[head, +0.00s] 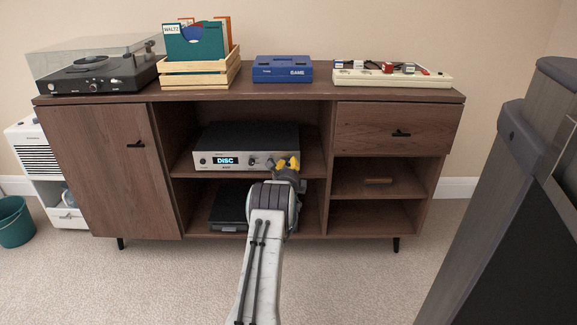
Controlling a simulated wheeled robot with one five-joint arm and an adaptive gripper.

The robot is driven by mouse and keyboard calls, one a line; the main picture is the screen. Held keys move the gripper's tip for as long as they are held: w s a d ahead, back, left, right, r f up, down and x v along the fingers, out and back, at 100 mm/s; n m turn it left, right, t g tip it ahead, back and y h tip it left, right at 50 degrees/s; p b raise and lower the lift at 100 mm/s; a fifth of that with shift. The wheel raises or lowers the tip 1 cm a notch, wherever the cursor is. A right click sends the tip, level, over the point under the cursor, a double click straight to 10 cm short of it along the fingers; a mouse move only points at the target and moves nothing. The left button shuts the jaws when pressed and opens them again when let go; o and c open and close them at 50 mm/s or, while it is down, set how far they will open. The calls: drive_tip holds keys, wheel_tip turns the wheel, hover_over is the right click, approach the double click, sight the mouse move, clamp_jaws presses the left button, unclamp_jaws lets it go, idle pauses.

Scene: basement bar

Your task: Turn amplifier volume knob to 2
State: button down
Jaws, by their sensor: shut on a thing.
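The amplifier (245,145) is a silver-fronted unit on the middle shelf of the wooden cabinet. Its display (226,161) reads "DISC". A small dark knob (253,163) shows on its front, right of the display. My gripper (287,163), with yellow fingertips, is at the right part of the amplifier front. It is shut on a knob there, which the fingers mostly hide. I cannot read that knob's setting.
A dark device (229,207) sits on the shelf below. The cabinet top (245,92) bears a turntable (98,76), a record crate (199,72), a blue box (282,69) and a cream panel (391,77). A dark upright object (505,220) stands at right.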

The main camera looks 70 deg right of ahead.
drive_tip(key=m, duration=0.4)
drive_tip(key=shift+s, duration=0.1)
drive_tip(key=shift+m, duration=1.6)
drive_tip(key=shift+y, duration=0.3)
drive_tip(key=c, duration=1)
unclamp_jaws()
drive_tip(key=shift+w, duration=0.2)
drive_tip(key=shift+c, duration=0.2)
drive_tip(key=f+v, duration=0.1)
drive_tip(key=v, duration=1.1)
drive_tip(key=shift+r, duration=0.4)
drive_tip(key=shift+o, duration=0.3)
